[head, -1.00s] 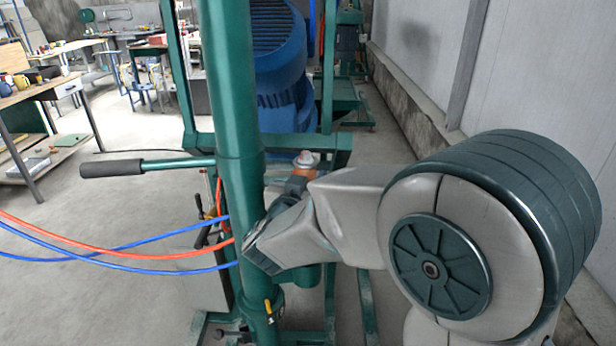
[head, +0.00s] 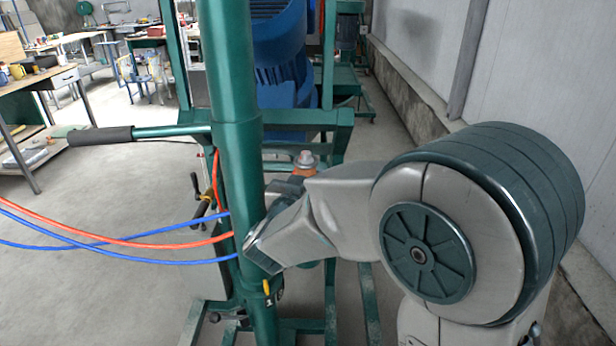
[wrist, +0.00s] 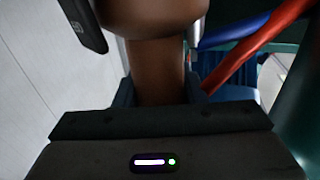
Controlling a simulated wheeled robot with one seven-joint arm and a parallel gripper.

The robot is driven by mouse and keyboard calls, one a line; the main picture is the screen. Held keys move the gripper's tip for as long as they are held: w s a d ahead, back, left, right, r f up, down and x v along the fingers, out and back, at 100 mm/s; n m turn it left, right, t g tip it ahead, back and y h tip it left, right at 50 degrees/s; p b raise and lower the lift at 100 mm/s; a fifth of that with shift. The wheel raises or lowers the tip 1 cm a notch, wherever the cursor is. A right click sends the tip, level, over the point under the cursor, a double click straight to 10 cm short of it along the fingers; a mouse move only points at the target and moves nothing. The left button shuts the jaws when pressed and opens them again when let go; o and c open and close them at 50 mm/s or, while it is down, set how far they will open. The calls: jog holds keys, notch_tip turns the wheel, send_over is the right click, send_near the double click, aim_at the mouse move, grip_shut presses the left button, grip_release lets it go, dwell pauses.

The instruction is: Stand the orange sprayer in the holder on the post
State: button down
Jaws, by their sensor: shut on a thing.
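The orange sprayer (head: 303,171), with a pale cap on top, shows in the head view just right of the green post (head: 236,150), partly hidden behind my arm. In the wrist view its brownish, shadowed body (wrist: 155,68) fills the top middle. My gripper (wrist: 158,92) is shut on it, with blue-grey fingers on either side. In the head view the fingers are hidden behind my wrist. The sprayer looks roughly upright. I cannot make out the holder clearly; my forearm covers the area right of the post.
A black-gripped handle (head: 101,135) sticks out left from the post. Red and blue hoses (head: 120,242) run across from the left to the post. A green frame (head: 300,118) and a blue machine (head: 283,70) stand behind. A grey wall (head: 540,70) bounds the right side.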

jog(key=shift+f+b, duration=0.35)
jog(key=shift+b, duration=0.05)
dwell(0.5)
jog(key=c, duration=0.8)
grip_release()
jog(key=shift+c, duration=0.2)
jog(key=shift+f, duration=0.15)
jog(key=shift+s, duration=0.15)
